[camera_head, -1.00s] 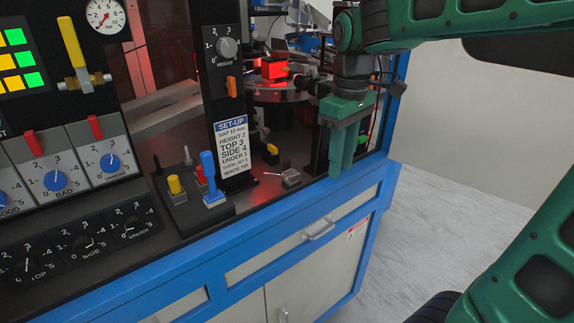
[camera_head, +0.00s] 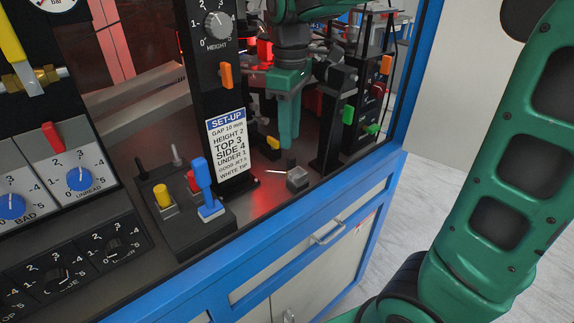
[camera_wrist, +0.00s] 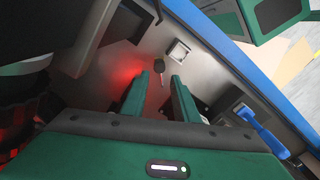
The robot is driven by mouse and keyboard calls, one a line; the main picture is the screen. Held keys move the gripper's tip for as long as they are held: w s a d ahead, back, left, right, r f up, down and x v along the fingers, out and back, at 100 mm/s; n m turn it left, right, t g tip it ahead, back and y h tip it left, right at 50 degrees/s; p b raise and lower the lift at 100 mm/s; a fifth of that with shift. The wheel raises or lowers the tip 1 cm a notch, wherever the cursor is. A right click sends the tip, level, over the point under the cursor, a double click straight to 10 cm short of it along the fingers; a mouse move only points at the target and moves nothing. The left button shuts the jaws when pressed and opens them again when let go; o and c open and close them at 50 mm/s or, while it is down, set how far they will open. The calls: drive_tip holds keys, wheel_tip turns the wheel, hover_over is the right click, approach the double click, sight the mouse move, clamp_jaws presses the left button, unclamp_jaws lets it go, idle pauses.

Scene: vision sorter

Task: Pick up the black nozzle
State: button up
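My gripper (camera_head: 288,140) points down inside the blue-framed machine, over the grey deck. In the wrist view its two green fingers (camera_wrist: 160,80) stand apart with nothing held between them. A small dark round piece with a thin pale stem, apparently the black nozzle (camera_wrist: 158,66), shows just beyond the fingertips. In the head view this dark piece (camera_head: 291,162) is small, beside a grey block (camera_head: 297,179), with the pale stem to its left. The block also shows in the wrist view (camera_wrist: 178,52). Whether the nozzle stands or lies is hard to tell.
A black post with a SET-UP sign (camera_head: 228,145) stands left of my gripper. A black control box with a blue lever (camera_head: 206,185) is at the front left. Dark posts with green parts (camera_head: 348,115) stand to the right. The blue frame edge (camera_head: 300,228) runs along the front.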

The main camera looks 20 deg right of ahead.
sight(290, 156)
drive_tip(key=shift+d+f, duration=0.15)
drive_tip(key=shift+f, duration=4.25)
clamp_jaws()
